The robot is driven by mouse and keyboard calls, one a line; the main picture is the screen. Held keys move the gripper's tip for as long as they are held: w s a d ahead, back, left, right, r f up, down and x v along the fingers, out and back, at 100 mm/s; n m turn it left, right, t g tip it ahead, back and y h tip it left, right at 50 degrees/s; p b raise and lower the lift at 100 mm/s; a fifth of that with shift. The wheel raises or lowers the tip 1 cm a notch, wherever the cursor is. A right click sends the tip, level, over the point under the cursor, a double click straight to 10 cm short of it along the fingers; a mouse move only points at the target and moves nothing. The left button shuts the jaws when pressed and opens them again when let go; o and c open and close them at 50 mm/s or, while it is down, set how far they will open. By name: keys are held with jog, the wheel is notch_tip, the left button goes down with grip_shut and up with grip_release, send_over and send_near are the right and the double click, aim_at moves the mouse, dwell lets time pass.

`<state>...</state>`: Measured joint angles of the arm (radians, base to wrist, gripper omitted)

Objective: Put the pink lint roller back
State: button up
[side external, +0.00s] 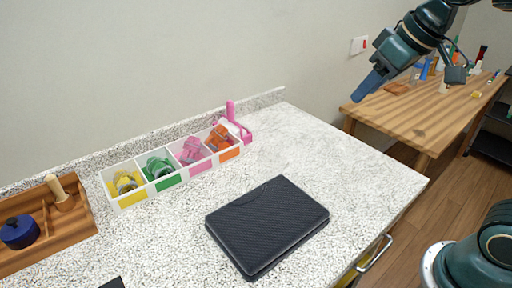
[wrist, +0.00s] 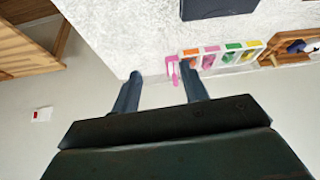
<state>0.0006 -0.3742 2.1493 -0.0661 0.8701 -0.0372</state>
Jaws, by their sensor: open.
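A pink upright piece with a rounded grip (side external: 231,110) stands at the right end of a white divided bin on the counter, with a pink bracket-like part (side external: 243,132) beside it. I take it for the lint roller, but it is too small to tell roller from holder. It also shows in the wrist view as a pink shape (wrist: 173,72) between my fingertips in the picture, well beyond them. My gripper (side external: 366,90) is open and empty, high above and right of the counter; its two fingers show apart in the wrist view (wrist: 162,80).
The white bin (side external: 127,203) has yellow, green, pink and orange labelled compartments, each holding an item of like colour. A dark textured case (side external: 266,224) lies on the counter. A wooden tray (side external: 83,226) holds a blue pot (side external: 19,233). The counter's right part is clear.

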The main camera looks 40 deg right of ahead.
jog(key=s+d+f+m, duration=0.1)
jog(key=s+f, duration=0.4)
jog(key=s, duration=0.7)
jog(key=shift+f, duration=0.35)
jog(key=shift+d, duration=0.1)
dwell(0.4)
